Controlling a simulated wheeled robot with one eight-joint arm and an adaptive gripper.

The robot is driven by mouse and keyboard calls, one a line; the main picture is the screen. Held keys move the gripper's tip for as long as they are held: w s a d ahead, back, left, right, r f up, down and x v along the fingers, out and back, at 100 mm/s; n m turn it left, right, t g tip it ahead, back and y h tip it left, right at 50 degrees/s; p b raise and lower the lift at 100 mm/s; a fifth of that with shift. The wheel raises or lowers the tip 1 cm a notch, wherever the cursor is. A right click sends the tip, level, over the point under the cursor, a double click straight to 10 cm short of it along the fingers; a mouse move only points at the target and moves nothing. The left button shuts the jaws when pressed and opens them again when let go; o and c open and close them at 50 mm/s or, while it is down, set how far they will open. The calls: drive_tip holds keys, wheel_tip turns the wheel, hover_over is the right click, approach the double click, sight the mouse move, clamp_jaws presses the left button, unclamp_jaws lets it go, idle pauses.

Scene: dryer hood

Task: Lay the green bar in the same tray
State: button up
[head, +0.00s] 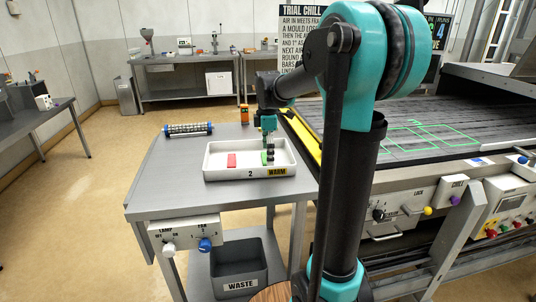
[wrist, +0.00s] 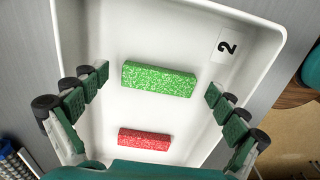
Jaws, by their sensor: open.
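The white tray (head: 215,176), marked 2 and WARM, sits on the grey side table. A speckled red bar (head: 231,160) lies in its left part; it also shows low in the wrist view (wrist: 144,139). The speckled green bar (wrist: 158,79) lies in the same tray, apart from the red bar. In the head view the green bar (head: 264,157) is partly hidden by my gripper (head: 268,153). My gripper is low over the tray's right part, fingers pointing down. In the wrist view its fingers (wrist: 156,82) are spread wide, with clear gaps to both ends of the green bar.
A blue-ended roller (head: 188,129) and an orange device (head: 244,114) stand behind the tray. A grey WASTE bin (head: 239,268) is under the table. The dryer's dark belt (head: 400,122), with green projected lines, is on the right. A yellow edge (head: 303,136) runs between table and belt.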

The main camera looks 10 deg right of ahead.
drive_tip(key=shift+r, duration=0.1)
wheel_tip(320, 180, up, 12)
idle(0.5)
